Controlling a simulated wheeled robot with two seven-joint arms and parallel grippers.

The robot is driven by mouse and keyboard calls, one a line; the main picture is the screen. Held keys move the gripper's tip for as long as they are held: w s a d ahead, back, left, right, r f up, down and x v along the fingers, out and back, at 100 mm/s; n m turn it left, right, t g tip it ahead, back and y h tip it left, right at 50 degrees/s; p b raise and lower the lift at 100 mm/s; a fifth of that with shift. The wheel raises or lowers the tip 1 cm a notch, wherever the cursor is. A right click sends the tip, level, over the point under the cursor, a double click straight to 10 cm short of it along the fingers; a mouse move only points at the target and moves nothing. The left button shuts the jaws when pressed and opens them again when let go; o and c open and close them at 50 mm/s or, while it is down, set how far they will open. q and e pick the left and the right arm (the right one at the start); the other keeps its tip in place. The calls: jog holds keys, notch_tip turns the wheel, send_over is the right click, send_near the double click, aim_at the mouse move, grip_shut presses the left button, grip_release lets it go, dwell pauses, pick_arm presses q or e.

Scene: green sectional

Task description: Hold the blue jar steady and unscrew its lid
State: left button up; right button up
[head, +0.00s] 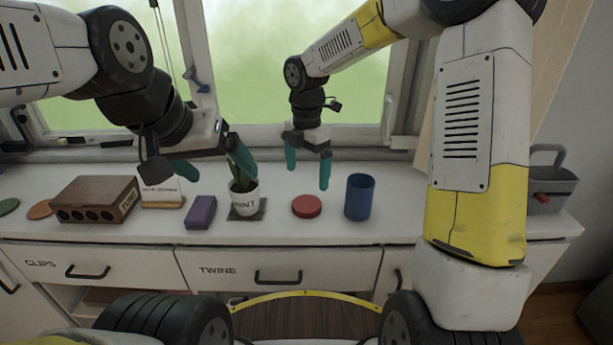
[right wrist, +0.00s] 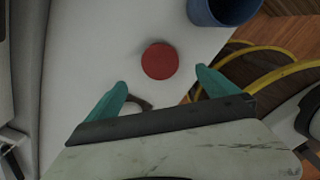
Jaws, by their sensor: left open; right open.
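The blue jar (head: 359,197) stands upright on the white counter, its top open with no lid on it. Its open rim and dark inside also show in the right wrist view (right wrist: 222,10). A round red lid (head: 307,206) lies flat on the counter just left of the jar, apart from it. My right gripper (head: 308,177) is open and empty, above the counter over the lid's area. In the right wrist view the lid (right wrist: 160,61) shows between the open fingertips. My left gripper (head: 212,166) is open and empty, above the purple block and plant pot, left of the jar.
A potted plant (head: 244,198) on a dark mat and a purple block (head: 200,212) stand left of the lid. Further left are a small sign (head: 162,190) and a brown box (head: 96,199). A grey caddy (head: 552,188) stands at the right end. The window is behind.

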jog(key=s+d+r+m+t, duration=0.3)
jog(key=s+d+r+m, duration=0.65)
jog(key=r+m, duration=0.25)
jog(key=s+d+r+m+t+y, duration=0.2)
jog(key=s+d+m+t, duration=0.1)
jog(key=s+m, duration=0.8)
jog(key=shift+s+d+r+m, duration=0.2)
jog(key=shift+s+d+m, duration=0.3)
jog(key=shift+m, duration=1)
jog(key=shift+w+d, duration=0.1)
jog(key=shift+w, duration=0.05)
